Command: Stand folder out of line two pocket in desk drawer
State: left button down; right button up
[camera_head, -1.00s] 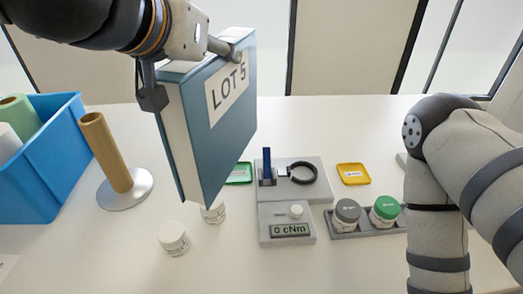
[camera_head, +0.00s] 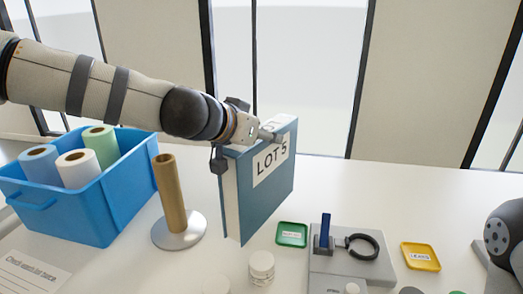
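A blue folder (camera_head: 258,195) with a white label reading "LOT 5" is upright near the middle of the head view. My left gripper (camera_head: 245,150) comes in from the left and is shut across the folder's top part, one finger at each side. The folder's lower corner hangs over the table; a gap beneath it is hard to judge. My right arm shows only as a dark joint at the right edge, and its gripper is out of view. No desk drawer or pocket is visible.
A blue bin (camera_head: 110,200) with several rolls stands left. A brown tube on a round metal base (camera_head: 180,232) is close left of the folder. The table behind is clear.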

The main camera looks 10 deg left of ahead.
aim_at(263, 175)
pick_arm(q)
jog(key=shift+w+a+f+b, duration=0.1)
jog(key=shift+w+f+b, duration=0.15)
jog(key=shift+f, duration=0.75)
jog(key=shift+w+a+f+b, duration=0.1)
jog(key=shift+w+f+b, duration=0.15)
jog(key=shift+f, duration=0.7)
jog(key=shift+f, duration=0.15)
jog(key=c, duration=0.9)
grip_release()
jog(key=shift+s, duration=0.1)
jog(key=shift+c, duration=0.2)
